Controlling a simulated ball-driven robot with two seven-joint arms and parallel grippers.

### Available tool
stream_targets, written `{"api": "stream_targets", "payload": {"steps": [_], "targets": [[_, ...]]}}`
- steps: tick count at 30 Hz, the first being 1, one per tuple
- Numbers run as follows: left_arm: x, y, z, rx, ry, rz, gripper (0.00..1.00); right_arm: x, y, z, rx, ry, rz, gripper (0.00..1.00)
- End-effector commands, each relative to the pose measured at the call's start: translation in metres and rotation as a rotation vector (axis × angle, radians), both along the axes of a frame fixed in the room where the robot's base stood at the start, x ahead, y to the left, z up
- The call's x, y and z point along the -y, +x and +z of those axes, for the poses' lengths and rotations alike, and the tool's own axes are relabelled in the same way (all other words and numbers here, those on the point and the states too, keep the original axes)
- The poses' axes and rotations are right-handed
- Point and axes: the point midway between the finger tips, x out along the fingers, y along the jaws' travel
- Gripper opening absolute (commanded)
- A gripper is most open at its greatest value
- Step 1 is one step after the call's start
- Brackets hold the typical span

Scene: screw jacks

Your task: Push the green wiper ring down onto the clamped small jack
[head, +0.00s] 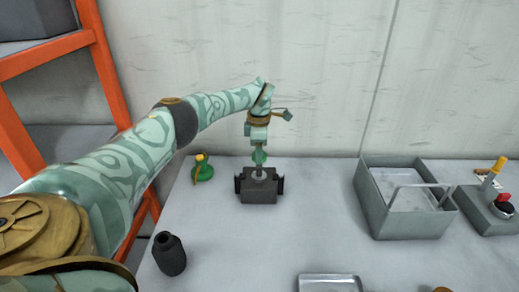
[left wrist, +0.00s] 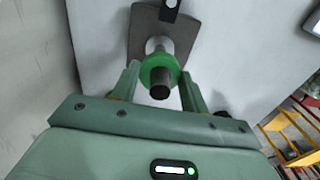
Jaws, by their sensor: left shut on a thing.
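The green wiper ring (left wrist: 146,70) sits around the shaft of the small jack, between my left fingers in the left wrist view. The dark end of the small jack (left wrist: 159,91) pokes out through the ring toward the camera, and its silver body (left wrist: 158,45) shows beyond. The jack stands upright in the dark grey vise (head: 260,190) in the head view. My left gripper (head: 259,157) points down right above the vise and is shut on the ring; it also shows in the left wrist view (left wrist: 160,80). Whether the ring is fully seated cannot be told. My right gripper is out of view.
A green object with a yellow top (head: 203,173) stands left of the vise. A black bottle-like cylinder (head: 169,254) stands front left. A grey bin (head: 405,226) and a control box with a red button (head: 488,213) stand right. A shallow tray (head: 330,279) lies in front.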

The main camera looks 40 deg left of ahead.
Motion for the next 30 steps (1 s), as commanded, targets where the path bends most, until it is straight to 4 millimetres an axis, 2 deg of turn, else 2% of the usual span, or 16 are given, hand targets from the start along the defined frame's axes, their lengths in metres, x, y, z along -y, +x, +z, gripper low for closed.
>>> {"api": "stream_targets", "payload": {"steps": [30], "targets": [[0.0,0.0,-0.038,-0.001,-0.001,0.0,0.23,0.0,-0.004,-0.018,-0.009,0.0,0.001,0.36]]}}
